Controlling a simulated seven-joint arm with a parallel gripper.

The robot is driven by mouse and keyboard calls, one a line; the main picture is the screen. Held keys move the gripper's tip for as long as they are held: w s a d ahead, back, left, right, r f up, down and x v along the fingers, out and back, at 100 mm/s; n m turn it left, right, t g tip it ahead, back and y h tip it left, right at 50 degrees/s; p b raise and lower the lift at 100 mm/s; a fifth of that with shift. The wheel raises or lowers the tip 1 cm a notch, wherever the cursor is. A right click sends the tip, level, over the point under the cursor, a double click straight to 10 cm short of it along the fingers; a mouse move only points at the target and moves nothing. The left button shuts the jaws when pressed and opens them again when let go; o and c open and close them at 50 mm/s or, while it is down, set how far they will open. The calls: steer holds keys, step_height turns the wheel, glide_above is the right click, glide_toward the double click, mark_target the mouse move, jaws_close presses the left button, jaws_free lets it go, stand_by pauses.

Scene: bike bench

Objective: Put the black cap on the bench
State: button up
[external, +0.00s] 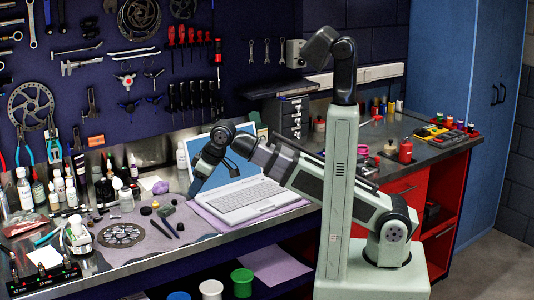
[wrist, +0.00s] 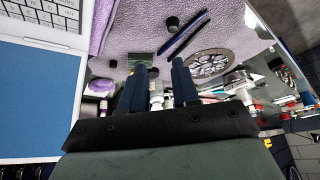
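A small black cap (wrist: 172,23) sits on the purple mat in the wrist view, just beside two dark pens. In the external view a small black piece that looks like it (external: 180,226) lies near the mat's front, right of a pen. My gripper (wrist: 159,75) has its two dark fingers apart with nothing held between them. In the external view my gripper (external: 195,188) points down in front of the laptop's left side, above the bench (external: 150,259) and behind the cap. Other small dark round pieces (external: 146,211) lie farther left, so which cap is meant is uncertain.
An open laptop (external: 243,200) stands right of my gripper. Bottles (external: 70,192) crowd the left. Bare mat shows around the cap.

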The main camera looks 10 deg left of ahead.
steer(key=w+a+r, duration=0.2)
steer(key=a, duration=0.1)
steer(key=n+g+h, duration=0.2)
steer(key=n, duration=0.3)
glide_above(181, 227)
steer(key=w+d, duration=0.2)
step_height(181, 227, down, 9)
steer(key=shift+r, duration=0.15)
steer(key=shift+a+x, duration=0.2)
steer(key=shift+x, duration=2.5)
steer(key=shift+s+r, duration=0.1)
steer(key=shift+s, duration=0.05)
jaws_close()
